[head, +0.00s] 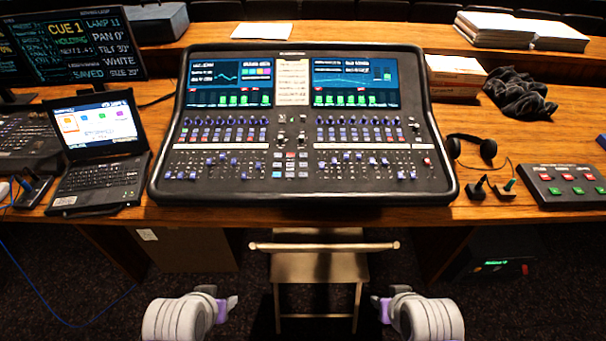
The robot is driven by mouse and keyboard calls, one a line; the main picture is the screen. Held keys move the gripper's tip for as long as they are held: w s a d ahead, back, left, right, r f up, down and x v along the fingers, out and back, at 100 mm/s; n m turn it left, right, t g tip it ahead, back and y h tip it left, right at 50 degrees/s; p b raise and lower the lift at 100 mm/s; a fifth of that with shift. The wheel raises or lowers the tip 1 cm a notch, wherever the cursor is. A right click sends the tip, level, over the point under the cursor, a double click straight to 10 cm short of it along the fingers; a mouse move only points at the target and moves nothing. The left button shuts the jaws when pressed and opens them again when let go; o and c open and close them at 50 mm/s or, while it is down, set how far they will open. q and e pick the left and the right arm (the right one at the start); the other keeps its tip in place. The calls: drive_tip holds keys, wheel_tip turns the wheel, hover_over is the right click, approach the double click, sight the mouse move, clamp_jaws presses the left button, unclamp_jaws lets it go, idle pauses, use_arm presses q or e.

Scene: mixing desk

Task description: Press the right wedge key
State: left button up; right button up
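Two small dark devices with raised wedge-like tops stand side by side on the wooden desk, right of the mixing console. The right one, which seems to be the right wedge key (506,190), has a green tip on a dark base. The left one (478,189) has a dark top. My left gripper (232,303) and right gripper (376,303) are low in the head view, in front of the desk and below its front edge. Both are apart from the keys and hold nothing that I can see. Their finger gaps are too small to judge.
The mixing console (305,188) fills the middle of the desk (465,212). A headset (472,148) lies behind the keys, and a button box (566,185) stands to their right. A folding chair (320,268) stands between my grippers. A laptop (98,150) is at left.

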drive_tip(key=shift+w, duration=0.1)
clamp_jaws()
idle(1.3)
